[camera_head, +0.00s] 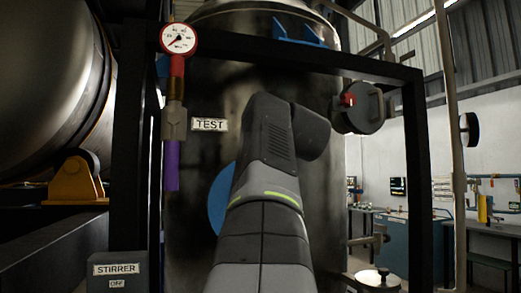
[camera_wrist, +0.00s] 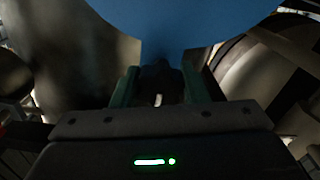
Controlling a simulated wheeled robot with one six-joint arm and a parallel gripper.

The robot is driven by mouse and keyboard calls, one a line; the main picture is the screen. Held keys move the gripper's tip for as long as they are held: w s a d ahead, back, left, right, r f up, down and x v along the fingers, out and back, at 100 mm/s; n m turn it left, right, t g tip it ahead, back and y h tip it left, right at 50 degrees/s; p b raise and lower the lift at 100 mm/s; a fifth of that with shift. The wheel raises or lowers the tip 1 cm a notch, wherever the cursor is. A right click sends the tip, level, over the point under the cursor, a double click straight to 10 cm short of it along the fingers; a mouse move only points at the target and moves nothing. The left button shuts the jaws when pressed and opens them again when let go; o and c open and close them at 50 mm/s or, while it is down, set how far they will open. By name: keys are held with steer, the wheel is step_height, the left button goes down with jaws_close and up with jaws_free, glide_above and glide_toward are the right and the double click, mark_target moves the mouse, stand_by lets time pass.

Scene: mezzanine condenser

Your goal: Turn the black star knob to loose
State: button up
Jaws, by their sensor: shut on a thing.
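My gripper (camera_wrist: 160,90) shows in the wrist view, its two dark green fingers closed on a small dark thing, the black star knob (camera_wrist: 159,74). The knob is in shadow between the fingers, and its lobes and turn angle cannot be made out. A blue surface (camera_wrist: 180,25) fills the top of the wrist view just beyond the knob. In the head view a blue round plate (camera_head: 219,198) shows on the tank's front, partly behind my arm. My gripper and the knob are hidden behind my arm there.
A dark metal tank (camera_head: 270,75) stands inside a black frame (camera_head: 414,180). A red pressure gauge (camera_head: 178,39) with a purple tube (camera_head: 171,166) hangs at left. A "TEST" label (camera_head: 209,124) is on the tank. A "STIRRER" box (camera_head: 117,270) is at lower left. Benches stand at far right.

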stand_by(0.4)
steer(key=o, duration=1)
steer(key=shift+c, duration=0.2)
steer(key=b+v, duration=0.1)
steer(key=v, duration=1.2)
steer(key=shift+s, duration=0.35)
steer(key=shift+d, duration=0.15)
steer(key=shift+w, duration=0.15)
steer(key=p+x, duration=0.1)
steer(key=x, duration=1.2)
steer(key=shift+w, duration=0.25)
